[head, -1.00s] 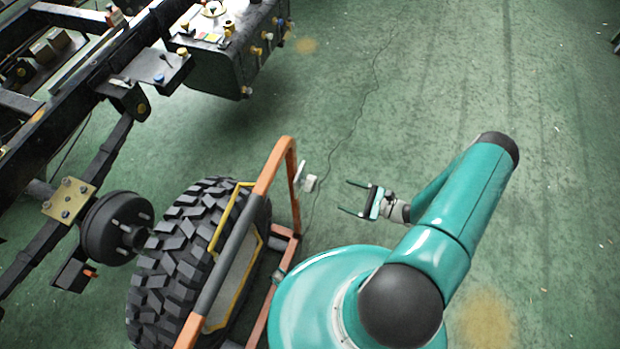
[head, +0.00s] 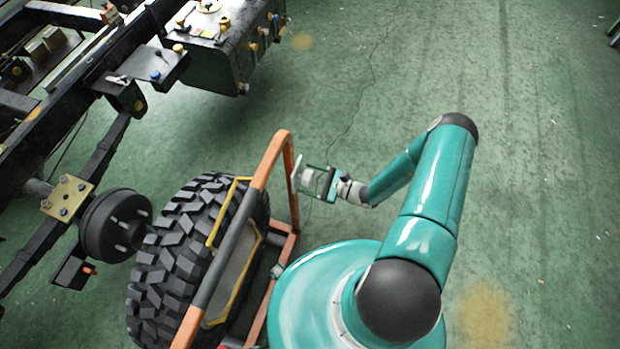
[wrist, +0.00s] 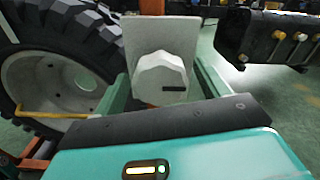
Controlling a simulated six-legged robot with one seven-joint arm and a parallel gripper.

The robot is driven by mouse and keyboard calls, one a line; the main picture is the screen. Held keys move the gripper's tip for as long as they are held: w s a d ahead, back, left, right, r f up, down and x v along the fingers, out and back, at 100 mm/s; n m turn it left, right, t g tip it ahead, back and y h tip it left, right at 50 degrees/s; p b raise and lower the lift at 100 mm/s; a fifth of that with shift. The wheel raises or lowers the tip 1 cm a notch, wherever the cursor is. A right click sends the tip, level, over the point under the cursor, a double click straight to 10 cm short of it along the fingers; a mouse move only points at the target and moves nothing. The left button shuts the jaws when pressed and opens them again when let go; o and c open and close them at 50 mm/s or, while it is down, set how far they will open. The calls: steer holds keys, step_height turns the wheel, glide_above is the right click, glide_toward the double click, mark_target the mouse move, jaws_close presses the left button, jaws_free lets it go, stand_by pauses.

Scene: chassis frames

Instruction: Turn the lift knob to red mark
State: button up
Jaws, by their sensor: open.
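The lift knob (wrist: 162,80) is a pale grey faceted knob with a short black bar on its face, in the middle of the wrist view. It sits on a pale grey plate (wrist: 160,36). In the head view the small pale knob (head: 308,178) shows beside the orange frame's upright. My gripper (head: 303,180) is open, with one teal finger on each side of the knob. In the wrist view the gripper (wrist: 161,76) faces the knob squarely, and gaps seem to show beside it. Contact cannot be told. I cannot make out a red mark.
A wheel dolly with an orange frame (head: 270,165) holds a large black tyre (head: 175,255) left of my gripper. A dark chassis with a brake drum (head: 112,225) and a black box (head: 225,75) stands at upper left. Green floor (head: 540,150) is clear on the right.

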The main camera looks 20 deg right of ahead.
steer(key=c, duration=1)
steer(key=shift+m, duration=0.4)
steer(key=m, duration=1)
steer(key=shift+m, duration=0.4)
steer(key=o, duration=1)
